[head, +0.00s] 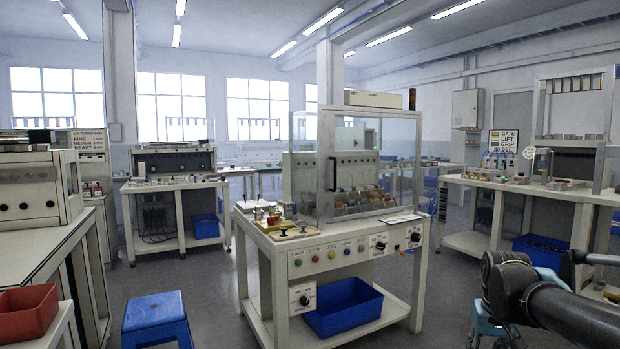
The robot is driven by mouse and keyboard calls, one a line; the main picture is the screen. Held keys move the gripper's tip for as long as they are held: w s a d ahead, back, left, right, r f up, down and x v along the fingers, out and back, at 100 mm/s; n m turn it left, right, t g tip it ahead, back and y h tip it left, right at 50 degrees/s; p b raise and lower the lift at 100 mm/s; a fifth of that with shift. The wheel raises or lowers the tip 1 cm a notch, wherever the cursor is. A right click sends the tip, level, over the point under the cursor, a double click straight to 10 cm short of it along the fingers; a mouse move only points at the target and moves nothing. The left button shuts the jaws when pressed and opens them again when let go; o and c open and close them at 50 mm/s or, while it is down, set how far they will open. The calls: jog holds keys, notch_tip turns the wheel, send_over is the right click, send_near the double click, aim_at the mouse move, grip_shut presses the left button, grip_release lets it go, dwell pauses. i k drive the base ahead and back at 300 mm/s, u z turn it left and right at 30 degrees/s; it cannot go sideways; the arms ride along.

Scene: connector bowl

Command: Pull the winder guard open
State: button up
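The winder guard (375,165) is a clear panelled enclosure with a pale frame on the workbench in the middle of the head view. A black upright handle (332,174) is on its front left panel. The guard looks shut, with no gap I can make out. Behind its panels stands the winder (330,182), with coloured spools or parts along its foot. Dark links of my arm reach in at the lower right, well apart from the guard. I cannot make out my gripper's fingers in this view.
The bench front (340,250) carries coloured buttons and knobs. A blue bin (343,312) sits on its lower shelf. A blue stool (157,318) stands front left, and a red bin (27,311) is at the left edge. Open floor lies between the bench and right workbench (520,187).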

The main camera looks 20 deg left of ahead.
aim_at(328, 160)
jog(key=u, duration=0.45)
jog(key=i, duration=0.85)
jog(key=u, duration=0.45)
